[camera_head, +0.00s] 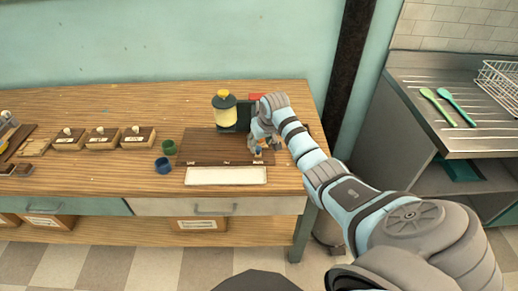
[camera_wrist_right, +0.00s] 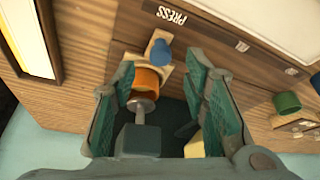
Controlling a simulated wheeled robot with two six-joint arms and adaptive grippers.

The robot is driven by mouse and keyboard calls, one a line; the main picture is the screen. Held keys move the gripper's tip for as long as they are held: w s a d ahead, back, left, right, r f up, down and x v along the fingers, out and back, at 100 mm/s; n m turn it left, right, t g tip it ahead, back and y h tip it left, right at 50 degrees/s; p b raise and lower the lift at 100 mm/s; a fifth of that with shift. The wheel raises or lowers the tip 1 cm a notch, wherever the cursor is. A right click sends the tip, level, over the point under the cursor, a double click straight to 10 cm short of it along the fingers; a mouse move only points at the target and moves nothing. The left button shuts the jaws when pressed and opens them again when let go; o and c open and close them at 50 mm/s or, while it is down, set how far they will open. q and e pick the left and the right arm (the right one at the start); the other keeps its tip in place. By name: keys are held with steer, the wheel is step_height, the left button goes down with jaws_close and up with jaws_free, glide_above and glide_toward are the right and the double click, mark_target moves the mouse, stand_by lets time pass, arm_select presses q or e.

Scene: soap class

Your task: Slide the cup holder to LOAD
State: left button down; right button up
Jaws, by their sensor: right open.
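The cup holder, a light wooden slide (camera_wrist_right: 178,70) with a blue knob (camera_wrist_right: 160,52), is beside the PRESS label (camera_wrist_right: 171,14) in the right wrist view. An orange cup (camera_wrist_right: 149,78) sits on it, under a metal press rod (camera_wrist_right: 143,106). In the head view the blue knob (camera_head: 257,154) shows at the right end of the dark board (camera_head: 205,145). My right gripper (camera_wrist_right: 162,72) is open, with its fingers on either side of the cup and slide; I cannot tell whether they touch. It also shows in the head view (camera_head: 262,146), hiding most of the holder. My left gripper is not in view.
A white tray (camera_head: 225,176) lies in front. Several wooden boxes (camera_head: 103,141) stand farther left.

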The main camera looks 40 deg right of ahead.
mark_target(258, 148)
steer(key=b+x, duration=0.1)
steer(key=x, duration=0.2)
steer(key=shift+w+f, duration=0.1)
steer(key=shift+f, duration=0.3)
steer(key=shift+c, duration=0.2)
jaws_close()
